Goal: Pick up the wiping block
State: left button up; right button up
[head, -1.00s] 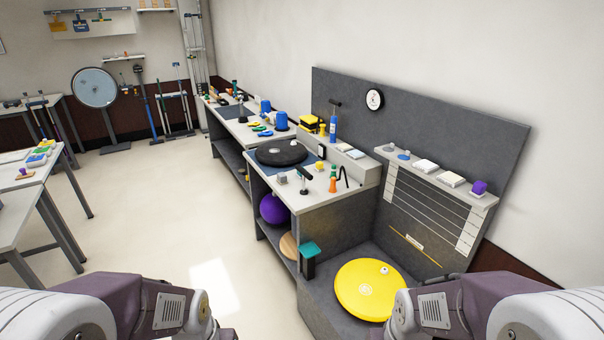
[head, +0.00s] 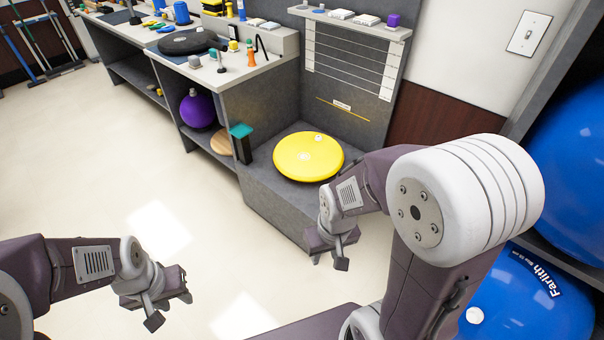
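I cannot tell for certain which item is the wiping block. A dark upright block with a teal top (head: 241,142) stands at the left edge of the low grey platform. My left gripper (head: 168,308) is low at the left over the floor, its fingers apart and empty. My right gripper (head: 329,262) hangs in front of the platform, apart from both blocks; its fingers look apart and hold nothing.
A yellow disc (head: 308,157) lies on the platform. A counter (head: 231,75) with a black disc (head: 187,41) and small tools stands at the back left. Large blue balls (head: 530,305) fill a rack at the right. The floor (head: 90,150) at the left is clear.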

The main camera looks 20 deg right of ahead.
aim_at(213, 51)
jog(key=i+j+z, duration=0.2)
jog(key=i+j, duration=0.85)
jog(key=i+j+z, duration=0.25)
jog(key=i+j, duration=0.95)
